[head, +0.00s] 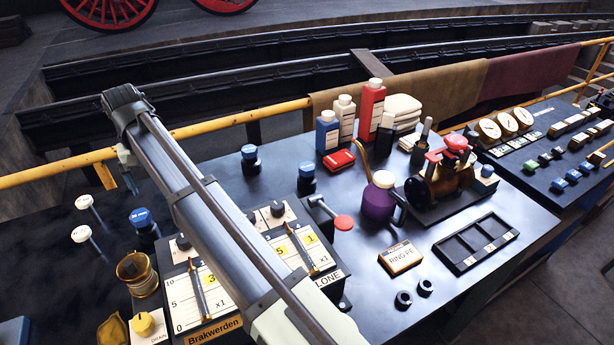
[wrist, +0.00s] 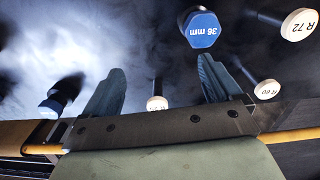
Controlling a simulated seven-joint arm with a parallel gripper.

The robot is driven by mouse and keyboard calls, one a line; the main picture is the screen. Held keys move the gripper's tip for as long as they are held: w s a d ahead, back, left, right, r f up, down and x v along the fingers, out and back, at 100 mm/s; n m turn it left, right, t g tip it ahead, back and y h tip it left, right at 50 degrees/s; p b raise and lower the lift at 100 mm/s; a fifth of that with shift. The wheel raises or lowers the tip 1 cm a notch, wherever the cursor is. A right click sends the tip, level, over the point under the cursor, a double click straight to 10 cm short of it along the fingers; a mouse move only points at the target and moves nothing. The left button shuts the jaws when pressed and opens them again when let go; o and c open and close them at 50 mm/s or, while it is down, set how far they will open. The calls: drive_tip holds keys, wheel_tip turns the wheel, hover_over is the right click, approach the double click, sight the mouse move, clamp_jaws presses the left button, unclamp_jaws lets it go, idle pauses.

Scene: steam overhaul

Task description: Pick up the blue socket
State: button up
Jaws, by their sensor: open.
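Several blue-topped sockets with dark bodies stand on the dark bench. One blue socket (head: 141,218) is at the left in the head view; two others, a blue socket (head: 250,157) and a blue socket (head: 307,178), stand right of my arm. In the wrist view, a blue socket marked "36 mm" (wrist: 202,28) shows beyond my right finger, and another blue socket (wrist: 54,103) is left of my left finger. My gripper (wrist: 160,85) is open and empty. In the head view my gripper (head: 128,172) is above the bench's left part, its fingers partly hidden.
White-topped pins (head: 81,233) stand near the left socket; the wrist view shows pins marked R 72 (wrist: 300,24) and R 60 (wrist: 267,89). A yellow rail (head: 240,117) runs behind. Gauge panels (head: 200,300), bottles (head: 371,105) and a purple jug (head: 379,198) occupy the bench.

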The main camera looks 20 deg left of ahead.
drive_tip(key=w+d+m, duration=0.2)
drive_tip(key=w+d, duration=0.6)
drive_tip(key=w, duration=0.3)
wheel_tip(320, 180, up, 2)
drive_tip(key=n, duration=0.9)
hover_over(307, 175)
drive_tip(key=w, duration=0.2)
drive_tip(key=f, duration=1.3)
drive_tip(key=shift+w+a+f, duration=0.2)
drive_tip(key=shift+a+f, duration=0.1)
drive_tip(key=shift+a, duration=0.05)
drive_tip(key=c, duration=1.6)
